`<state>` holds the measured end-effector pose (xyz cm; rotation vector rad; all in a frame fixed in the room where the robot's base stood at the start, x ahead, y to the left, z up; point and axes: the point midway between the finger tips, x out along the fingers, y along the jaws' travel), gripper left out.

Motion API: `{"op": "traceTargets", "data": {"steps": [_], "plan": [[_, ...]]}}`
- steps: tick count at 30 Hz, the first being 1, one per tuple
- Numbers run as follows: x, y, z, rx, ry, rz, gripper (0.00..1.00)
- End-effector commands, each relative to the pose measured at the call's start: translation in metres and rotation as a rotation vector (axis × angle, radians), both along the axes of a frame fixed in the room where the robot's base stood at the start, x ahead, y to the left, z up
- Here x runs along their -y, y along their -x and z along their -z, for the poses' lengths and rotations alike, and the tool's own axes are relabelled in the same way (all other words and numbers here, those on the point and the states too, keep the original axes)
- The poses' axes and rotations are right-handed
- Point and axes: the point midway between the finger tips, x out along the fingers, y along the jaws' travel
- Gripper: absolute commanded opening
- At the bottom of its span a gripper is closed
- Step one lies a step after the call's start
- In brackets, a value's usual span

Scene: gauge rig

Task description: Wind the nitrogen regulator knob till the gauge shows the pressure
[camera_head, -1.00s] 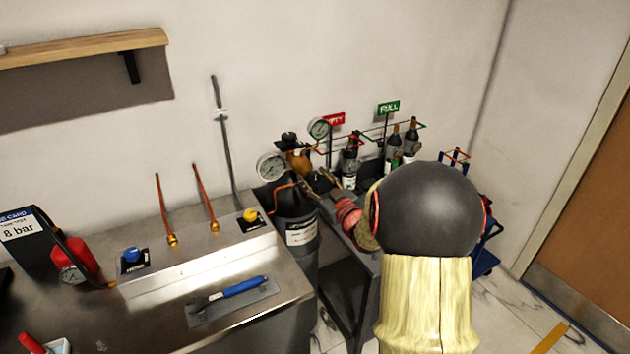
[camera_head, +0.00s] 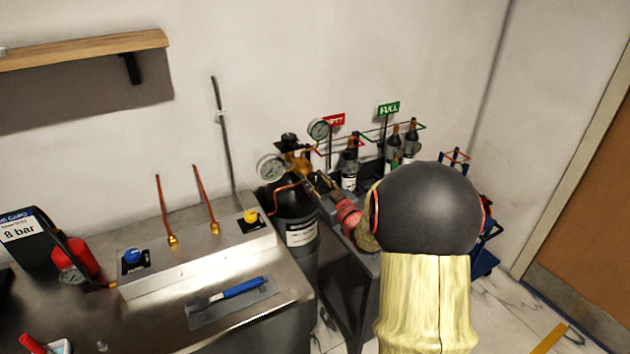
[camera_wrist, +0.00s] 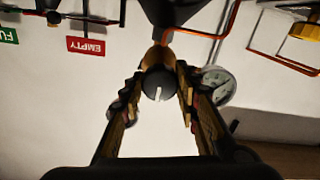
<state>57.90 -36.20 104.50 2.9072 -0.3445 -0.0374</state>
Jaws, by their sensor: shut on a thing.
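The nitrogen regulator sits on top of a tall black cylinder (camera_head: 298,212) beside the steel bench. Its black knob (camera_wrist: 159,83), with a pale mark, is between the two fingers of my gripper (camera_wrist: 160,95) in the wrist view. My gripper is shut on the knob; in the head view it reaches the regulator from the right. A round white gauge (camera_head: 270,168) is left of the regulator and also shows right of the fingers in the wrist view (camera_wrist: 216,86). Its reading is too small to tell. A card (camera_head: 20,228) on the bench reads 8 bar.
Several bottles stand behind my arm near an EMPTY sign (camera_wrist: 86,47) and a FULL sign (camera_head: 388,108).

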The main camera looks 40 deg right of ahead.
Motion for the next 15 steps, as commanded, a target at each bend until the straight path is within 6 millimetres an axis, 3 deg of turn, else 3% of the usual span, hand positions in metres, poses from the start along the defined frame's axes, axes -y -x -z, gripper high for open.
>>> {"op": "traceTargets", "data": {"steps": [15], "plan": [[0.0005, 0.0001, -0.0026, 0.093, -0.394, 0.000, 0.06]]}}
